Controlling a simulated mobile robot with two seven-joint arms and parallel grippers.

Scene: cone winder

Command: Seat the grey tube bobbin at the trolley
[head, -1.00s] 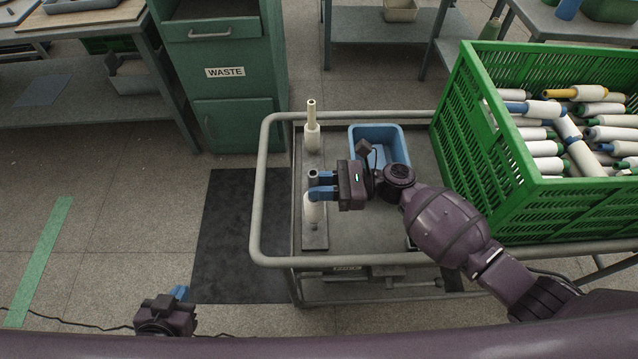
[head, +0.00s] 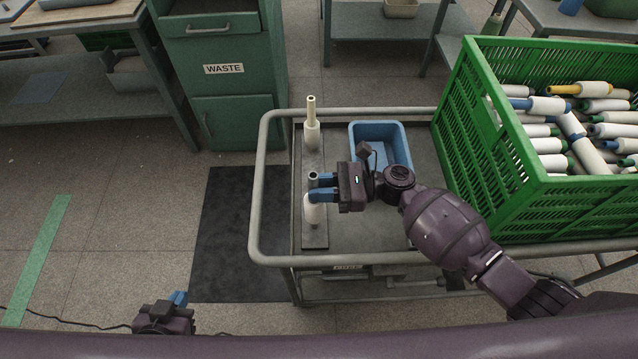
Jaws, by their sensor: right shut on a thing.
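The grey tube bobbin (head: 314,211) has white yarn and a dark grey tube top. It stands upright over the peg plate (head: 314,238) on the trolley (head: 350,261). My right gripper (head: 322,187) comes from the right and is shut on the bobbin's upper tube, its blue fingers around it. The bobbin's foot meets the plate area; the peg inside it is hidden. My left gripper (head: 179,299) is low at the left, away from the trolley, with only a blue fingertip part showing; its opening cannot be made out.
A cream-tubed bobbin (head: 312,137) stands at the plate's far end. A blue tray (head: 380,143) lies right of it. A green crate (head: 500,160) full of bobbins fills the trolley's right side. The waste cabinet (head: 225,90) stands behind.

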